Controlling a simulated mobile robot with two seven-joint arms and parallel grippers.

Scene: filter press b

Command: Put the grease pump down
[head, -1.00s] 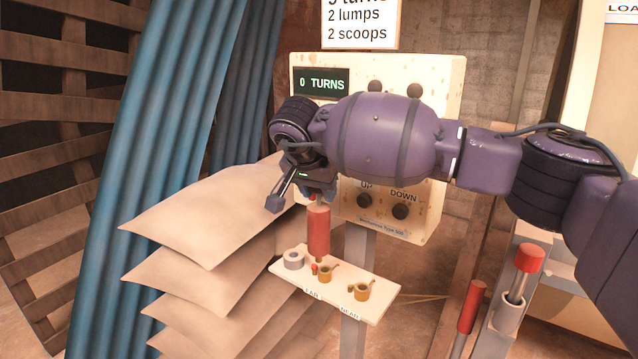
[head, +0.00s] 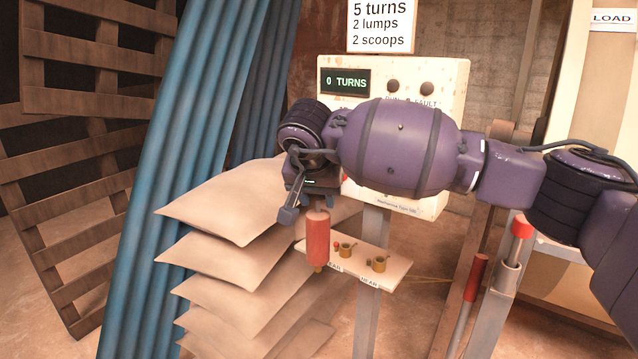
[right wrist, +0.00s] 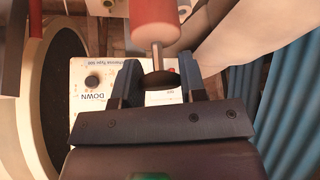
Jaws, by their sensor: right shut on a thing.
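The grease pump (head: 318,238) is a red cylinder with a thin tip pointing down. It hangs roughly upright from my right gripper (head: 304,206), which is shut on its top end. In the right wrist view the pump (right wrist: 155,22) shows a metal rod and dark end disc between the fingers (right wrist: 160,82). In the head view the pump covers the left end of a small white shelf (head: 395,276) marked FAR and NEAR. Whether its tip touches the shelf I cannot tell. My left gripper is out of view.
Stacked pale sacks (head: 225,205) stand close left of the pump. Behind the arm is the control box (head: 445,90), reading 0 TURNS. Blue ribbed sheets (head: 185,150) stand further left. A red-topped post (head: 521,228) and red-handled lever (head: 475,278) are at right.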

